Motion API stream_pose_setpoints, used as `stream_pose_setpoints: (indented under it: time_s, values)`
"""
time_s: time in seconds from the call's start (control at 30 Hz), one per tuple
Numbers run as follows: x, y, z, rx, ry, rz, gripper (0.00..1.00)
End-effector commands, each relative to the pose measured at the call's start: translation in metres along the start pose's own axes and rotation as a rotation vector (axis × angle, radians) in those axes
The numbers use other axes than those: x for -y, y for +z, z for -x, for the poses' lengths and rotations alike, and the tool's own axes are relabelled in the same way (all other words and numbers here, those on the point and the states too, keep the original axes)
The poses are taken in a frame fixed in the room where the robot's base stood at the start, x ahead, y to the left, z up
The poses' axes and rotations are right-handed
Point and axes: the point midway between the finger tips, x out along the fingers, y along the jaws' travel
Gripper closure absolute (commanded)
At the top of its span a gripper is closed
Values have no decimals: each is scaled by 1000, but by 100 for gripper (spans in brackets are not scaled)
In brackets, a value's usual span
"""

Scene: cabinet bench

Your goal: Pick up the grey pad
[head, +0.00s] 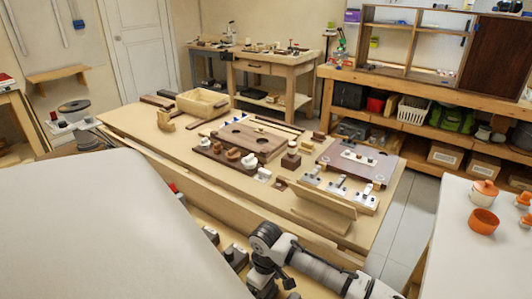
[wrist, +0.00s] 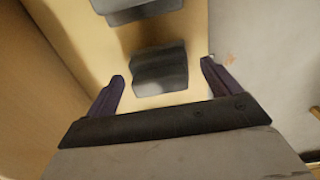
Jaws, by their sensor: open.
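A grey pad (wrist: 160,72) with a stepped, ridged top lies on a light wooden surface in the wrist view. My gripper (wrist: 163,71) is open, its two dark purple fingers spread to the left and right of the pad in the picture. The fingers do not appear to touch it; how far it lies beyond the tips I cannot tell. A second grey block (wrist: 138,8) is cut off by the top edge. In the head view, dark grey pieces (head: 236,256) sit in the low strip along the bench's front. My arm is at the bottom there; its fingers are not clear.
A wooden wall (wrist: 35,90) rises at the left of the wrist view, and a pale grey surface (wrist: 265,60) lies at the right. The bench top (head: 150,130) holds a wooden box (head: 202,103), boards and small parts. A white table (head: 460,250) stands at the right.

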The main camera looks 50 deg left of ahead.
Motion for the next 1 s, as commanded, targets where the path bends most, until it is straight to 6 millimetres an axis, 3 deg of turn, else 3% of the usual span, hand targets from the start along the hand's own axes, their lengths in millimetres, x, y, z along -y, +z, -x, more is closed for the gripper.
stream_pose_setpoints:
  time_s: [0.13, 0.37, 0.7, 1.0]
  values:
    - [0, 0, -13, 0, 0, -1, 11]
    - [0, 0, -15, -1, 0, 0, 11]
    - [0, 0, -15, -1, 0, 0, 53]
    - [0, 0, -12, -2, 0, 0, 54]
